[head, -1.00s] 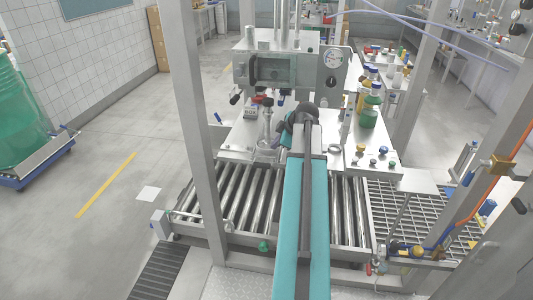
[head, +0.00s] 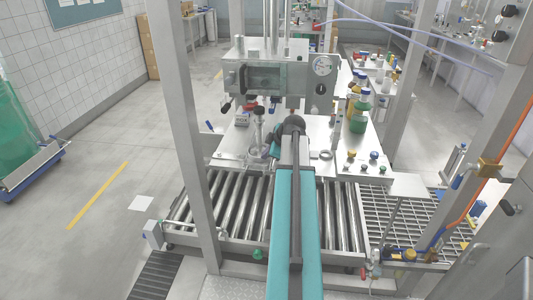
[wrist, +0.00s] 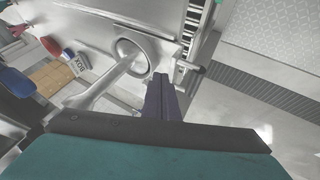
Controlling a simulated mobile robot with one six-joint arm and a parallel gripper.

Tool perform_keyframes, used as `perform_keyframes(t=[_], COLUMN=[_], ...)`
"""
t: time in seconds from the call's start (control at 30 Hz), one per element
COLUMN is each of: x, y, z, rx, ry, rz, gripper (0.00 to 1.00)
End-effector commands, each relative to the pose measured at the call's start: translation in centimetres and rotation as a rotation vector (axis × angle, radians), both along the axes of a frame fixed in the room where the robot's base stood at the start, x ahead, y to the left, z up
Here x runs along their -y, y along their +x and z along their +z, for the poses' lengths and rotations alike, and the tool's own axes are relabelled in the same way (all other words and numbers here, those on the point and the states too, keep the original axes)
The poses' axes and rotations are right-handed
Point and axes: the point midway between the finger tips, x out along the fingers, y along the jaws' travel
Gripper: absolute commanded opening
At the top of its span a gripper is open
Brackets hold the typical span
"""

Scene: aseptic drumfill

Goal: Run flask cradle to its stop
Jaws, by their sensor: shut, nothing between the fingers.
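A clear flask stands upright on the steel bench, seen in the head view (head: 258,138) left of my arm's end. In the wrist view the flask (wrist: 122,65) shows from above, its round base at the top and its neck running down left. The base sits at a pale metal plate (wrist: 160,48), which may be the cradle; I cannot make out its stop. A short dark-tipped rod (wrist: 190,68) sticks out at the plate's right. My gripper (wrist: 160,80) is shut and empty, its dark fingers close beside the flask base. Contact cannot be told. My arm hides the fingers in the head view.
A roller conveyor (head: 235,205) lies in front below. A frame post (head: 182,130) rises at left.

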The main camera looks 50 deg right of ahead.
Motion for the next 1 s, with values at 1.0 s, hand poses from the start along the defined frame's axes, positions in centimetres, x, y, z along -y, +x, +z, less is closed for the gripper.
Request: perform_keyframes(t=[1.0], x=[0.7], y=[3.9], z=[-5.1], rx=[0.001], ry=[0.000], rz=[0.001], gripper=[0.00])
